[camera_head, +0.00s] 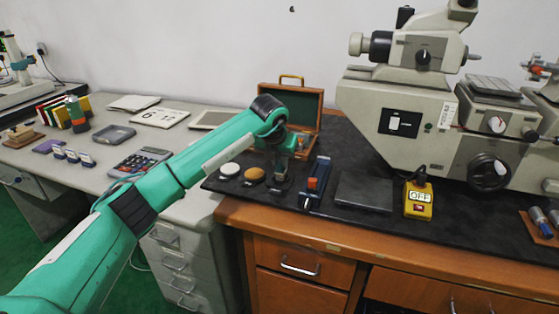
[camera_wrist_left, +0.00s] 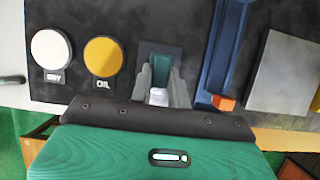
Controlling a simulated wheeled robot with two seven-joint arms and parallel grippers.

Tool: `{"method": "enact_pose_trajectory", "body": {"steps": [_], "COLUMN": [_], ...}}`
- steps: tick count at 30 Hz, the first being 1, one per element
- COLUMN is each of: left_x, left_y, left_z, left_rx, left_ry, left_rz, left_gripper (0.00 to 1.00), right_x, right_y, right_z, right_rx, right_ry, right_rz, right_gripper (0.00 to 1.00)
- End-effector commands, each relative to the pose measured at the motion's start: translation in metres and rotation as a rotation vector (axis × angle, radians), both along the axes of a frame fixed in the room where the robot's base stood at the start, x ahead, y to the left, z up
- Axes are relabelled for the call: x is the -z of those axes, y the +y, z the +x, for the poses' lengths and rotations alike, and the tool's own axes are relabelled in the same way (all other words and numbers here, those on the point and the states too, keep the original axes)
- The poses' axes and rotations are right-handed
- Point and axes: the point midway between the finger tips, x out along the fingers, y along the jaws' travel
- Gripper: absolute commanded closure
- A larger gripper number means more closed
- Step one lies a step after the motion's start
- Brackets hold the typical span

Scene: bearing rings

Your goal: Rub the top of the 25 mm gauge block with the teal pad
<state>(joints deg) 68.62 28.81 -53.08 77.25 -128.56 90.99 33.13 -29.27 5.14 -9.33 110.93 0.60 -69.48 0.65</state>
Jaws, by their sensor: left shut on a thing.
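My left gripper (camera_head: 280,184) reaches down over the black mat, and its grey fingers show in the left wrist view (camera_wrist_left: 162,88). They are shut on a teal piece (camera_wrist_left: 161,64), which looks like the teal pad. A small pale, shiny block (camera_wrist_left: 157,96) shows between the fingers; it may be the gauge block, but no size mark is readable. A dark square plate (camera_wrist_left: 173,50) lies under the fingers. I cannot tell whether the pad touches the block. My right gripper is not in view.
A white DRY disc (camera_head: 229,169) and an ochre OIL disc (camera_head: 252,174) lie left of the gripper. A blue tool with an orange part (camera_head: 313,184) stands close right. Beyond are a grey plate (camera_head: 365,192), a yellow OFF box (camera_head: 418,200) and a large measuring machine (camera_head: 390,125). An open wooden case (camera_head: 306,105) stands behind.

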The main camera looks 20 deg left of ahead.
Motion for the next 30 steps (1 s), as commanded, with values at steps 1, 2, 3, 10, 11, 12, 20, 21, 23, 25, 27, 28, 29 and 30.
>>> {"method": "enact_pose_trajectory", "body": {"steps": [1,2,3,10,11,12,20,21,23,25,27,28,29,30], "left_x": [0.0001,0.0002,0.0005,0.0029,0.0031,0.0036,0.0062,0.0066,0.0073,0.0079,0.0087,0.0089,0.0092,0.0096], "left_y": [0.0000,0.0000,0.0000,0.0001,0.0001,0.0001,0.0001,0.0001,0.0002,0.0001,0.0001,0.0001,0.0001,0.0001], "left_z": [0.0000,0.0000,0.0000,0.0000,0.0000,0.0000,0.0000,0.0000,0.0000,0.0000,0.0001,0.0000,0.0001,0.0000], "left_rx": [0.000,0.000,0.000,0.000,0.000,0.000,0.000,0.000,0.000,0.000,0.000,0.000,0.000,0.000], "left_ry": [0.000,0.000,0.000,0.000,0.000,0.000,0.000,0.000,0.000,0.000,0.000,0.000,0.000,0.000], "left_rz": [0.000,0.000,0.000,0.000,0.000,0.000,0.000,0.000,0.000,0.000,0.000,0.000,0.000,0.000], "left_gripper": [1.00,1.00,1.00,1.00,1.00,1.00,1.00,1.00,1.00,1.00,1.00,1.00,1.00,1.00], "right_x": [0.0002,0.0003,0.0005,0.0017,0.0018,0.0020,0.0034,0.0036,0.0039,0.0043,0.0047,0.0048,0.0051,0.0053], "right_y": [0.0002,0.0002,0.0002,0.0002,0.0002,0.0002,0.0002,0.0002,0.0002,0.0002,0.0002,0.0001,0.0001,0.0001], "right_z": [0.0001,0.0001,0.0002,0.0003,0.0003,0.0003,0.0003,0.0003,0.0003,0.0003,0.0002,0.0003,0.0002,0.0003], "right_rx": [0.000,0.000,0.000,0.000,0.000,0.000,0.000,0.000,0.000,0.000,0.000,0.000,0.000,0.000], "right_ry": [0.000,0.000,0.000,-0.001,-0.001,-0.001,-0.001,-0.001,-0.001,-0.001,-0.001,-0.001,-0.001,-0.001], "right_rz": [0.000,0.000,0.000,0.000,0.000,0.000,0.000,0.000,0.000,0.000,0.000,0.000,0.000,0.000], "right_gripper": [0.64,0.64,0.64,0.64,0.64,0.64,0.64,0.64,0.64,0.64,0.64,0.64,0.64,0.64]}}
